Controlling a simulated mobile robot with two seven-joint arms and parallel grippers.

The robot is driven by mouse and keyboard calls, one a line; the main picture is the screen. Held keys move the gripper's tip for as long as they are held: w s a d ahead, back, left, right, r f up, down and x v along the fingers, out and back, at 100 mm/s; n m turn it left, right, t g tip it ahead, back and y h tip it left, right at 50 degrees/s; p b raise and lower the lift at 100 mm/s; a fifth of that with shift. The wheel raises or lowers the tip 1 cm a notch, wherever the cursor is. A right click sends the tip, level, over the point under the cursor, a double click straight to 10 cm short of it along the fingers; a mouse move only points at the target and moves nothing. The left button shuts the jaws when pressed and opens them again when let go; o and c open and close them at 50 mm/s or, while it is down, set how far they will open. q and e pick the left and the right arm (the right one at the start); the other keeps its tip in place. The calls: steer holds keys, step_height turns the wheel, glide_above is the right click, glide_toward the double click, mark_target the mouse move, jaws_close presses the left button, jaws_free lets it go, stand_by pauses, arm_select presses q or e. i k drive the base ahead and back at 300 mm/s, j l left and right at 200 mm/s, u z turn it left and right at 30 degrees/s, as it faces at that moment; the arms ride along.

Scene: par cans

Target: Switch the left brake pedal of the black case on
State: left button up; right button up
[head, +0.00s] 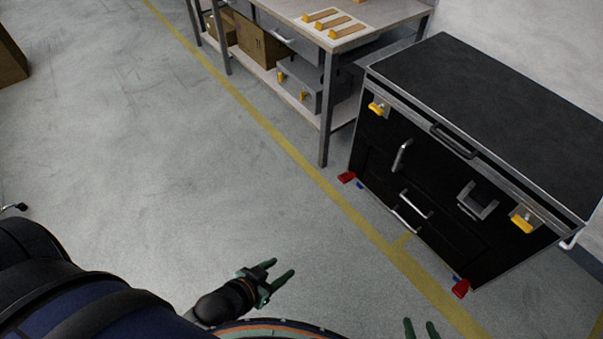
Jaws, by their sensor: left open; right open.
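The black case (430,165) stands against the wall at the right, with a black lid, yellow latches and silver handles. Its left brake pedal (347,177) is a small red tab at the lower left front corner, close to the floor. A second red pedal (461,288) is at the lower right front corner. Whether either pedal is pressed cannot be told. My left gripper (283,275) is open and empty over the floor, well short of the case. My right gripper (421,328) shows only its fingertips at the bottom edge, apart and empty.
A metal workbench (375,22) stands left of the case, with cardboard boxes (262,45) on its lower shelf. Its front leg is close to the left pedal. A yellow line (290,150) runs along the floor in front. The grey floor before the case is clear.

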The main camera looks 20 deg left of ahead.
mark_target(345, 178)
steer(key=u, duration=0.35)
steer(key=i+j+z, duration=0.1)
steer(key=i+j, duration=0.15)
steer(key=i+j+z, duration=0.1)
steer(key=i+j, duration=0.15)
steer(key=i+j+z, duration=0.1)
steer(key=j, duration=0.3)
steer(key=i+j+z, duration=0.1)
steer(key=i+j, duration=0.25)
steer(key=i+j+z, duration=0.1)
steer(key=j, duration=0.25)
steer(key=i+j+z, duration=0.15)
steer(key=i+j, duration=0.15)
steer(key=i+j+z, duration=0.1)
steer(key=j, duration=0.35)
steer(key=i+j+z, duration=0.1)
steer(key=j, duration=0.3)
steer(key=i, duration=0.1)
